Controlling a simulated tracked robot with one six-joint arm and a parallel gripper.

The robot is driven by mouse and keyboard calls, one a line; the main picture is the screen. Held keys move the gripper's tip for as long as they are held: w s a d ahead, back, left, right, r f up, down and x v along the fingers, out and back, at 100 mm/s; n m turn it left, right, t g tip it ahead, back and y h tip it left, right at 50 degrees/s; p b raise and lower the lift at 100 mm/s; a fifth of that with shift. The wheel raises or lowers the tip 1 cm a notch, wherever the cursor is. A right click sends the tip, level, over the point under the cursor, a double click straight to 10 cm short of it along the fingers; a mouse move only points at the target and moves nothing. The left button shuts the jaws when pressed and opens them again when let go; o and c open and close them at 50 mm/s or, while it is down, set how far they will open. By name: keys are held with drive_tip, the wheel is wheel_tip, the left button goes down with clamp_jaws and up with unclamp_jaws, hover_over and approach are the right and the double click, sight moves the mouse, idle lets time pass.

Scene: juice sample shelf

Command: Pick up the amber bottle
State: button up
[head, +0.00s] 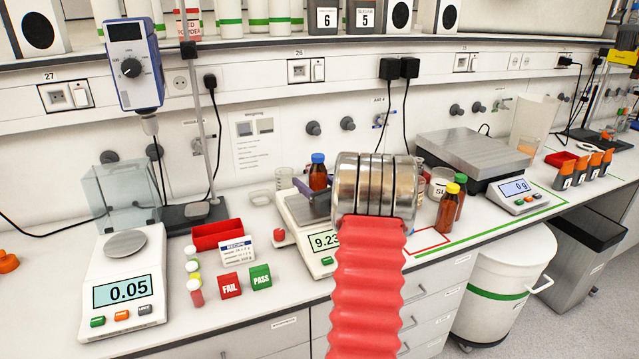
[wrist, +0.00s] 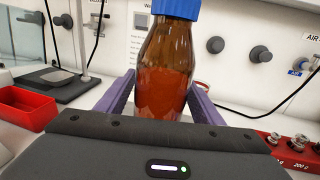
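The amber bottle with a blue cap (head: 318,174) stands upright at the middle scale in the head view, its base hidden. In the wrist view the same amber bottle (wrist: 162,70) fills the centre, with red-brown contents. My gripper (wrist: 162,92) has one purple finger on each side of the bottle. The fingers look open, with slim gaps beside the glass. In the head view my arm hides most of the gripper. Two other amber bottles stand to the right, one with a yellow cap (head: 447,208) and one with a green cap (head: 460,196).
The middle scale (head: 290,212) shows 9.23, partly covered by my arm. A left scale (head: 125,290) reads 0.05. A red tray (head: 216,234), small vials and FAIL and PASS blocks (head: 245,282) lie between them. A red weight holder (wrist: 290,148) is right of my gripper.

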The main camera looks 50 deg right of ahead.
drive_tip(key=c, duration=1.3)
drive_tip(key=shift+o, duration=0.2)
drive_tip(key=shift+r, duration=0.15)
wheel_tip(320, 180, up, 10)
